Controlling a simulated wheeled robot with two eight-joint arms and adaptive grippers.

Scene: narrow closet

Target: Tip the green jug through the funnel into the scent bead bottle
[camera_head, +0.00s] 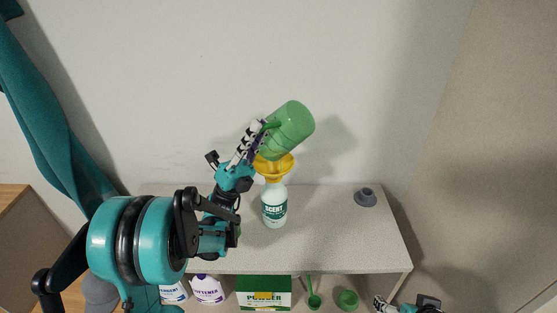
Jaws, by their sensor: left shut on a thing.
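The green jug (293,124) is held tilted above the shelf, its base up to the right and its lower end over the yellow funnel (274,167). My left gripper (262,138) is shut on the jug at its left side, around the handle. The funnel sits in the top of the white scent bead bottle (274,209), which stands upright on the shelf with a green label. The jug's mouth is hidden, and I cannot tell whether it touches the funnel or whether beads are flowing. My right gripper (384,303) is at the bottom edge, mostly cut off, its jaw state unclear.
A dark grey cap-like piece (366,197) lies on the shelf (335,235) at the right. Below are white bottles (208,289), a green powder box (264,292), a green scoop (314,299) and a green cup (348,299). Walls close in behind and right.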

